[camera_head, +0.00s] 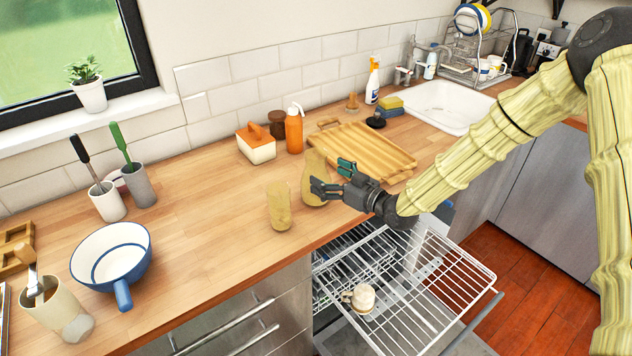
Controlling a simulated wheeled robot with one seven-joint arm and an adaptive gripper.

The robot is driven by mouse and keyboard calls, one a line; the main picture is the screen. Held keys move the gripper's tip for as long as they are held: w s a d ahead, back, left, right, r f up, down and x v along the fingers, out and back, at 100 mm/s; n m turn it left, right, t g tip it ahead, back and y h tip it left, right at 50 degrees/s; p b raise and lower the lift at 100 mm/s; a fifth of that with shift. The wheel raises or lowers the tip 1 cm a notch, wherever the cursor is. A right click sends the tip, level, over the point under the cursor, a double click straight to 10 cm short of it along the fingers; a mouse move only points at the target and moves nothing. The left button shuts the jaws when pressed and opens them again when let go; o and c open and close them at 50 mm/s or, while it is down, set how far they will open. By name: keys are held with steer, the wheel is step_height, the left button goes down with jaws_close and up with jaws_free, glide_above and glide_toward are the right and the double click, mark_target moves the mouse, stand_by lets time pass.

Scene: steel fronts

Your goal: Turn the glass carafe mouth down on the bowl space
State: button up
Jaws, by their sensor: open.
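A tan, see-through-looking carafe (313,163) stands upright on the wooden counter, narrower at the top. My gripper (327,177) is open at its right side, with the fingers pointing left and one partly in front of it. I cannot tell whether the fingers touch it. A similar tan tumbler-like vessel (279,209) stands to its left, nearer the counter edge. The dishwasher's white wire rack (455,270) is pulled out below and right of my gripper. A cream cup (363,298) shows at the rack's front left. I cannot single out the bowl space.
A ribbed wooden board (365,148) lies behind my gripper. An orange bottle (294,130) and a butter dish (256,146) stand behind the carafe. A blue-and-white pan (112,254) sits far left. The counter between pan and tumbler is clear.

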mark_target(324, 176)
steer(key=shift+f+p+x, duration=0.15)
steer(key=shift+p+x, duration=0.3)
steer(key=shift+x, duration=0.65)
steer(key=shift+f+p+x, duration=0.15)
steer(key=shift+p+x, duration=0.25)
steer(key=shift+x, duration=0.7)
steer(key=shift+s+a, duration=0.15)
steer(key=shift+s, duration=0.05)
steer(key=c, duration=1.4)
steer(key=shift+r, duration=0.1)
